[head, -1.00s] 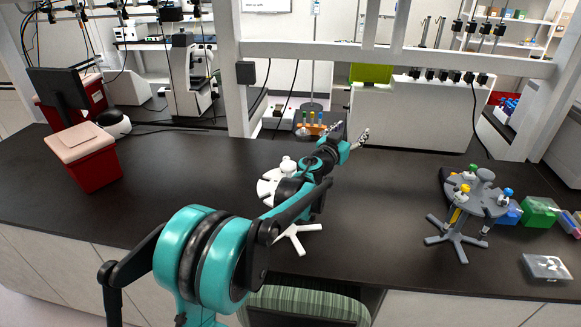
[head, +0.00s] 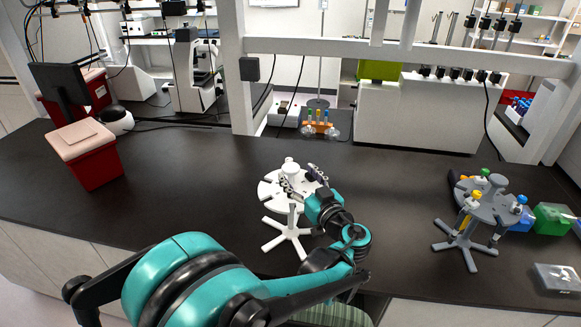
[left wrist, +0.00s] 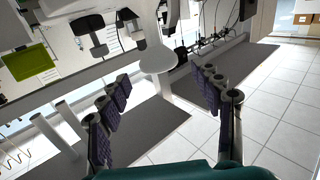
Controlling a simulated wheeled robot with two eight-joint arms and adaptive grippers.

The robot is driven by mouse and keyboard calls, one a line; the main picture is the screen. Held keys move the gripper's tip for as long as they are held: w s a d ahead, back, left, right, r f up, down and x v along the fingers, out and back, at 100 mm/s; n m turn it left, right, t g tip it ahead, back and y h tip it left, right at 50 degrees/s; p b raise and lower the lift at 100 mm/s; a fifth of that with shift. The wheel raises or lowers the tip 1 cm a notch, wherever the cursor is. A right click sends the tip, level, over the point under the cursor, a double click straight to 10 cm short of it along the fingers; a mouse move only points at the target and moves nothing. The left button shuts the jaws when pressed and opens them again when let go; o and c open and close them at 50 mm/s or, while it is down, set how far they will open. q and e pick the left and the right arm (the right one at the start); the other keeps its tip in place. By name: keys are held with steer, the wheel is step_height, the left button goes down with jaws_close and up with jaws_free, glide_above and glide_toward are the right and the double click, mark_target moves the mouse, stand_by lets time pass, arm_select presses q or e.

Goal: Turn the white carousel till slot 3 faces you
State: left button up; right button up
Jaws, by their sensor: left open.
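The white carousel (head: 270,190) stands upright on its splayed legs in the middle of the dark bench in the head view. Its central knob (head: 290,166) rises above the slotted top. Slot numbers are too small to read. My left gripper (head: 303,179) is open at the carousel's right side, its fingers by the knob and partly covering the top. Whether a finger touches it, I cannot tell. The left wrist view shows the spread fingers (left wrist: 165,108) with no object clasped between them; a pale rounded shape appears beyond. My right gripper is out of view.
A grey carousel (head: 490,207) with coloured-cap tubes stands at the right, near blue and green boxes (head: 552,219). A red box (head: 92,165) stands at the left. An orange tube rack (head: 318,128) is behind. The bench left of the white carousel is clear.

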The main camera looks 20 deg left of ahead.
arm_select(q)
steer(key=x, duration=0.4)
steer(key=shift+w+a+f, duration=0.1)
steer(key=shift+w+f, duration=0.1)
steer(key=shift+w+a+r, duration=0.1)
steer(key=shift+a+r, duration=0.05)
jaws_close()
